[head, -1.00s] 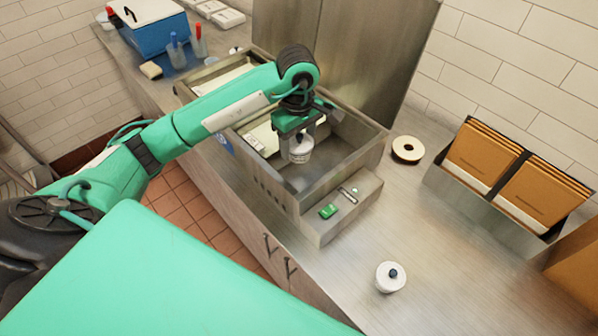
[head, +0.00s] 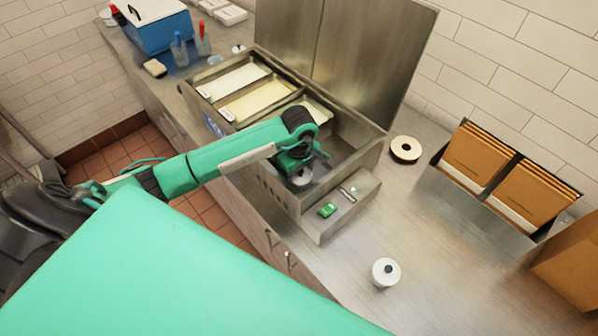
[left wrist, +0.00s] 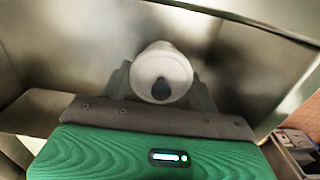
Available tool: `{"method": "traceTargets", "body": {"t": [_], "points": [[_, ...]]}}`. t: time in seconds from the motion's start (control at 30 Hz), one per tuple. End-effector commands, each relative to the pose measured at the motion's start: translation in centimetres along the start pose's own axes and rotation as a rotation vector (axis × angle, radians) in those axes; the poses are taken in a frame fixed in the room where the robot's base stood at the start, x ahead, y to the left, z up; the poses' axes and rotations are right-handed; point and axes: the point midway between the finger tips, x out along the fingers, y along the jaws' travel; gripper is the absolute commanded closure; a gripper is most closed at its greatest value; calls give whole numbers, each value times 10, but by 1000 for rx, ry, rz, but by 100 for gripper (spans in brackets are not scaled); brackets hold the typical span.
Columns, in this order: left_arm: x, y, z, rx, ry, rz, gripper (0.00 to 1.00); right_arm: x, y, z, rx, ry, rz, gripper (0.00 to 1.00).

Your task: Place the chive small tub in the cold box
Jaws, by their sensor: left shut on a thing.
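A white small tub (left wrist: 162,62) with a dark knob on its lid is between the fingers of my left gripper (left wrist: 160,88). In the head view my left gripper (head: 300,170) is low inside the front bay of the steel cold box (head: 349,178), and only part of the held tub (head: 302,177) shows under it. Whether the tub touches the floor of the bay cannot be told. I cannot read a label on it. A second white tub (head: 386,272) with a dark knob stands on the counter, right of the box. My right gripper is not in view.
The box's tall steel lid (head: 372,60) stands open behind it. Pale-filled pans (head: 257,101) occupy its other bays. A blue cooler (head: 160,32) stands far left.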

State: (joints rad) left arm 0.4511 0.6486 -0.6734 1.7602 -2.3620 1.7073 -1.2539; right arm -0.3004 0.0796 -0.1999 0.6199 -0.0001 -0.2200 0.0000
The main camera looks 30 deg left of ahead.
Motion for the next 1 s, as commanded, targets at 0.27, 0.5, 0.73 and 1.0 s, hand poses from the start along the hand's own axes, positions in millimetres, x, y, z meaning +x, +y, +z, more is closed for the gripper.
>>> {"method": "traceTargets", "body": {"t": [0.27,0.5,0.73,1.0], "points": [[3,0,0,-1,1,0,34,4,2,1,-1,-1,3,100],[3,0,0,0,0,-1,18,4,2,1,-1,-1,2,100],[-2,0,0,0,-1,-1,18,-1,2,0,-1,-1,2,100],[-43,2,-2,1,4,7,18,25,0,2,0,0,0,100]]}}
